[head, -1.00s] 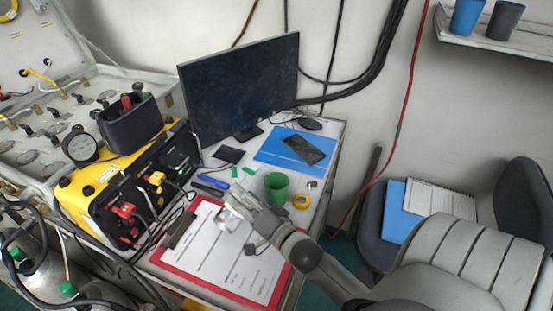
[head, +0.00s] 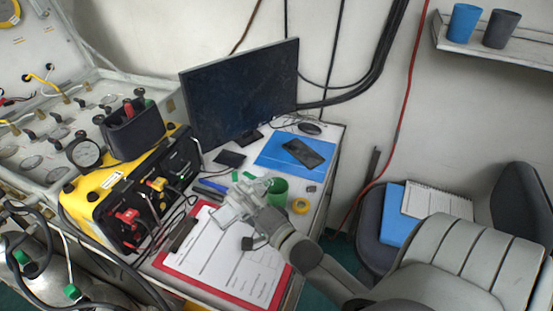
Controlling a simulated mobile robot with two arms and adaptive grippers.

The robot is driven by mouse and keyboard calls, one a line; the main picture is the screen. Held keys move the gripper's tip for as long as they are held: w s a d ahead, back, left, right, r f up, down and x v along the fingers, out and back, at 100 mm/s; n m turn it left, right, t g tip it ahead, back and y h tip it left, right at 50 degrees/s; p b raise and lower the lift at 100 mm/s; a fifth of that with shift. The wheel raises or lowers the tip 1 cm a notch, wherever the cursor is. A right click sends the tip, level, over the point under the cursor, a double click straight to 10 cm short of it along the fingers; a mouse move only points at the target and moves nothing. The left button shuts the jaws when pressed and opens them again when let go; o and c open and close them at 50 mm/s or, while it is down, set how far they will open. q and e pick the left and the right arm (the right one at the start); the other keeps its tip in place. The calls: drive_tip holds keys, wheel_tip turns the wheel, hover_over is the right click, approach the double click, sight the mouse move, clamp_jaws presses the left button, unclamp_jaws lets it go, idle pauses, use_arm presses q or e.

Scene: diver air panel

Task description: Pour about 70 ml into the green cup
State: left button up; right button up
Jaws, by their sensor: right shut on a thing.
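The green cup (head: 279,187) stands upright on the desk, just right of my right gripper; its lower left side is partly hidden by the gripper. My right gripper (head: 243,203) is above the upper part of the red clipboard. It is shut on a pale, see-through container (head: 229,214). The container's shape, tilt and contents are hard to make out against the white paper and the grey fingers. My left gripper is out of view.
A yellow tape roll (head: 300,206) lies right of the cup. A phone (head: 302,153) rests on a blue folder behind it. The monitor (head: 240,92) stands at the back. The yellow-black unit (head: 135,195) stands left of the red clipboard (head: 172,268).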

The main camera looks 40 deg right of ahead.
drive_tip(key=shift+r, duration=0.15)
drive_tip(key=shift+a+r+m+p, duration=0.15)
drive_tip(key=shift+r+m+p, duration=0.2)
drive_tip(key=shift+p, duration=0.25)
drive_tip(key=shift+r+m+p, duration=0.15)
drive_tip(key=shift+m+p, duration=0.1)
drive_tip(key=shift+p, duration=0.05)
drive_tip(key=shift+a, duration=0.1)
drive_tip(key=shift+w+a+r, duration=0.1)
drive_tip(key=shift+a, duration=0.1)
idle(0.3)
drive_tip(key=shift+r+m+p, duration=0.35)
drive_tip(key=shift+m+p, duration=0.25)
drive_tip(key=shift+p, duration=0.1)
idle(1.1)
wheel_tip(320, 180, down, 4)
drive_tip(key=n+b, duration=0.1)
drive_tip(key=b, duration=0.1)
drive_tip(key=n+b, duration=0.1)
drive_tip(key=b, duration=0.2)
drive_tip(key=shift+r+n, duration=0.25)
drive_tip(key=shift+n, duration=0.05)
drive_tip(key=shift+r, duration=0.25)
drive_tip(key=shift+a+f+n+b, duration=0.2)
drive_tip(key=shift+f+n+b, duration=0.2)
drive_tip(key=shift+n, duration=0.2)
